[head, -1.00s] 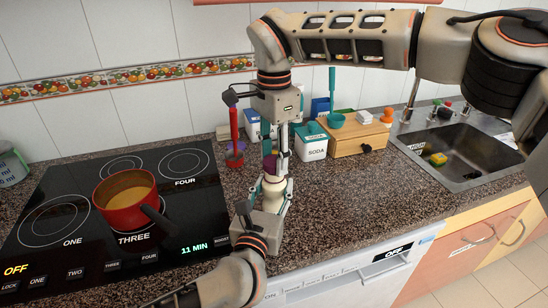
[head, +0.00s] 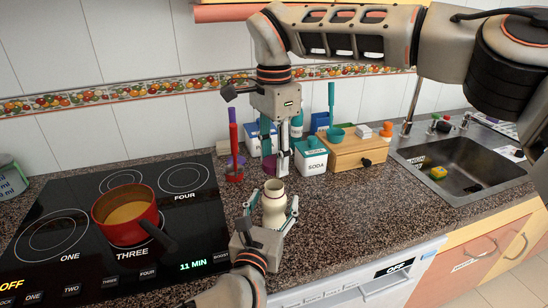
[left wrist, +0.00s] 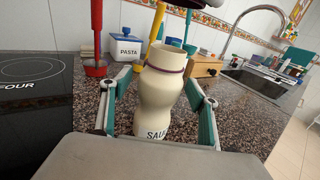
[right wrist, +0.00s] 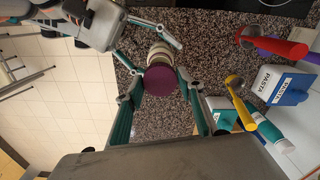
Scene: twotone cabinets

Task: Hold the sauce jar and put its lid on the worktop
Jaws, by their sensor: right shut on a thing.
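The cream sauce jar (head: 274,207) is upright over the worktop (head: 340,200), its top uncovered; part of its label shows in the left wrist view (left wrist: 157,133). My left gripper (head: 270,208) is open around the jar, one finger on each side, with gaps visible in the head view. My right gripper (head: 272,160), above and behind the jar, is shut on the purple lid (head: 271,167). In the right wrist view the lid (right wrist: 161,80) is a purple disc between the fingers, with cream jar parts beyond it.
The cooktop (head: 95,245) with a red saucepan (head: 127,212) is at the left. The soda canister (head: 312,158) and a wooden box (head: 358,150) stand behind on the right. The sink (head: 450,165) is farther right. Worktop right of the jar is clear.

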